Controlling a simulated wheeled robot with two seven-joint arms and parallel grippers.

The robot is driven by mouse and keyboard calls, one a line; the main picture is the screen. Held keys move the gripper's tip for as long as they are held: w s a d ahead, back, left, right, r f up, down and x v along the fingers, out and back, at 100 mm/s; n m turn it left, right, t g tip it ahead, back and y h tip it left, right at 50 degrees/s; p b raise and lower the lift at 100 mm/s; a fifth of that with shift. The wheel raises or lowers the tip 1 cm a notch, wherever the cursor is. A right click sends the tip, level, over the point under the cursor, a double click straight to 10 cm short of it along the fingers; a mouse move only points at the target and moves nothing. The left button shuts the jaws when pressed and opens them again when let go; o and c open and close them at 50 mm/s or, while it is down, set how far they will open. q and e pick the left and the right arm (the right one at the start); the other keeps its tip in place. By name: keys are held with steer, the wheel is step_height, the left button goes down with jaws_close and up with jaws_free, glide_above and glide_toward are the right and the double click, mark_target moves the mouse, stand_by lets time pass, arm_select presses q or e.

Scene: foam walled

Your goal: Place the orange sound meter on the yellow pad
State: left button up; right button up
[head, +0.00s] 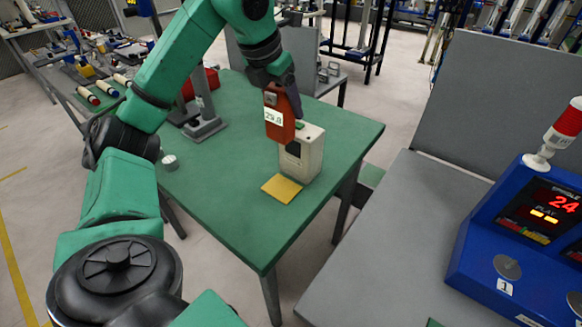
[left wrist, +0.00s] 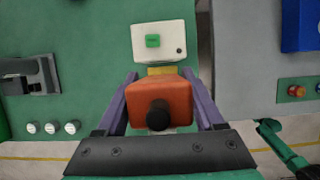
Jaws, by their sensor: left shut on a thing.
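The orange sound meter (head: 279,116), with a pale display reading 25.8, is held upright by my left gripper (head: 282,88) above the green table. In the left wrist view the meter (left wrist: 160,100) sits between the two purple fingers of the left gripper (left wrist: 158,95), which is shut on it. The yellow pad (head: 282,188) lies flat on the green table, in front of a cream box. In the left wrist view only a strip of the pad (left wrist: 162,71) shows, between the meter and the box. My right gripper is not in view.
The cream box (head: 303,155) with a green button stands upright right behind the pad, close to the held meter. The green table (head: 225,185) is bare left of the pad. A grey stand (head: 204,125) and a small white round thing (head: 169,162) are farther left. A blue console (head: 520,245) stands right.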

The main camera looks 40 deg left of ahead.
mark_target(279, 132)
arm_select(q)
steer(key=f, duration=0.2)
steer(key=s+f+b, duration=0.1)
steer(key=f, duration=0.3)
steer(key=shift+s+a+f+b, duration=0.15)
steer(key=shift+s+f+b, duration=0.05)
steer(key=shift+s+b, duration=0.1)
steer(key=f, duration=0.6)
steer(key=f+b, duration=0.1)
steer(key=f, duration=0.2)
steer(key=shift+w+f, duration=0.35)
steer(key=shift+w, duration=0.05)
steer(key=shift+w+f, duration=0.1)
steer(key=shift+w, duration=0.05)
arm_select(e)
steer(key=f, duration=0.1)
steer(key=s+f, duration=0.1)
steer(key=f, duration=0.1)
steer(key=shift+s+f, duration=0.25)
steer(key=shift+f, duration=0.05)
arm_select(q)
steer(key=o, duration=1.2)
steer(key=shift+f, duration=0.2)
steer(key=shift+c, duration=0.2)
steer(key=o, duration=0.4)
steer(key=shift+r, duration=0.1)
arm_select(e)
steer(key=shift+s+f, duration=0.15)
